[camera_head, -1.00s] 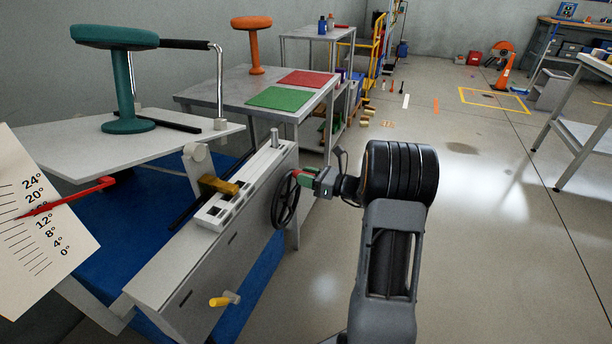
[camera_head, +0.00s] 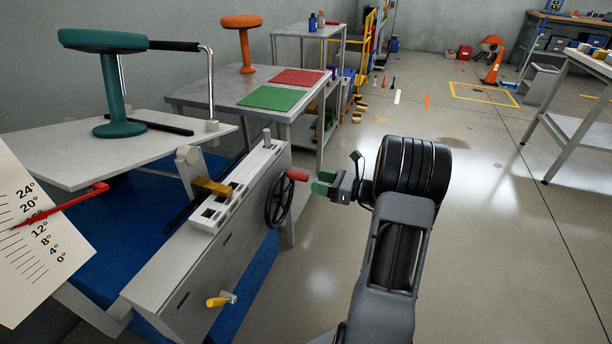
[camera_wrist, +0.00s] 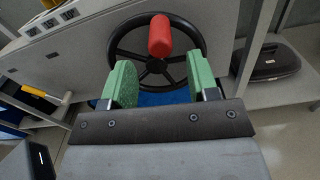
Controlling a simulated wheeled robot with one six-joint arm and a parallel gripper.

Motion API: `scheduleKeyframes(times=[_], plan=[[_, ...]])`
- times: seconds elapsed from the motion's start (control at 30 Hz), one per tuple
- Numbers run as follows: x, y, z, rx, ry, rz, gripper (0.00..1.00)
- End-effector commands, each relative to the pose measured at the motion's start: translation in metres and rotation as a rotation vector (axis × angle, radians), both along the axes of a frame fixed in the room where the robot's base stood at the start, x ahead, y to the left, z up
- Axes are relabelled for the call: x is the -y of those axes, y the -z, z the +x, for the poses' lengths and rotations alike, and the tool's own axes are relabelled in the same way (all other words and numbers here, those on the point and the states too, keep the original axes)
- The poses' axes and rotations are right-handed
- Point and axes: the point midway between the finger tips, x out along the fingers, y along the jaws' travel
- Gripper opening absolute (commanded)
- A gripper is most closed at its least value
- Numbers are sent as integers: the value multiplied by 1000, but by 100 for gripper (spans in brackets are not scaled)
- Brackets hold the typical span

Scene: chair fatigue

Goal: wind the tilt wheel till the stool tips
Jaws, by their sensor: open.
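The black tilt wheel (camera_head: 279,203) is on the right end of the grey stand; its red handle (camera_head: 297,174) sticks out near the top. The wheel (camera_wrist: 117,52) and handle (camera_wrist: 160,36) also show in the wrist view. My gripper (camera_head: 320,187) has green fingers and is open and empty, a little to the right of the handle. In the wrist view the handle lies ahead, between and beyond the fingertips (camera_wrist: 160,75). The teal stool (camera_head: 109,85) stands on the sloping white platform (camera_head: 60,150). The red pointer (camera_head: 70,203) crosses the scale (camera_head: 30,262) near the covered label between 12° and 20°.
A yellow-handled crank (camera_head: 220,300) sticks out of the stand's lower front. A table with green (camera_head: 267,97) and red mats and an orange stool (camera_head: 241,45) stands behind.

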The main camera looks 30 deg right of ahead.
Motion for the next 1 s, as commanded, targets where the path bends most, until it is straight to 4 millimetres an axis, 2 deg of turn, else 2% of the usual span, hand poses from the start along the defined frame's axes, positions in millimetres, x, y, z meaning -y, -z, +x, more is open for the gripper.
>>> scheduleKeyframes(times=[0.2,0.4,1.0], plan=[[28,-1,-30,0,4,1,54],[42,-1,-45,1,1,1,54],[46,0,-51,0,0,0,54]])
